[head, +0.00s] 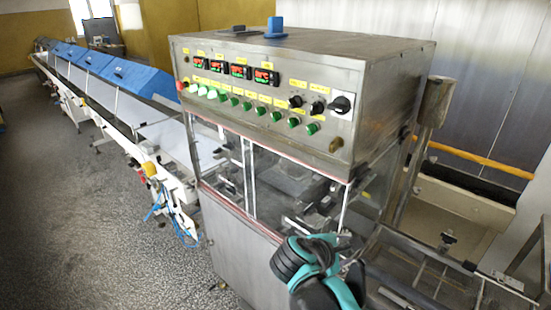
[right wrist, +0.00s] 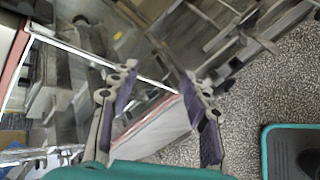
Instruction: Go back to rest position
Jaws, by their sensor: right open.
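My right gripper (right wrist: 158,78) is open in the right wrist view. Its two grey fingers with purple inner pads stand apart, with nothing between them. Beyond the fingers are the machine's clear panel edge, metal parts and the speckled floor. In the head view my right arm, teal and black, comes up from the bottom edge in front of the enrober machine (head: 270,105), near its lower right corner. I cannot make out clearly from the head view whether the fingers touch the machine. My left gripper is in neither view.
The machine has a panel of green buttons, black knobs and red displays, and clear windows below. A long conveyor (head: 125,100) with blue covers runs to the back left. A metal rail frame (head: 420,270) extends right. Open speckled floor (head: 70,220) lies at the left.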

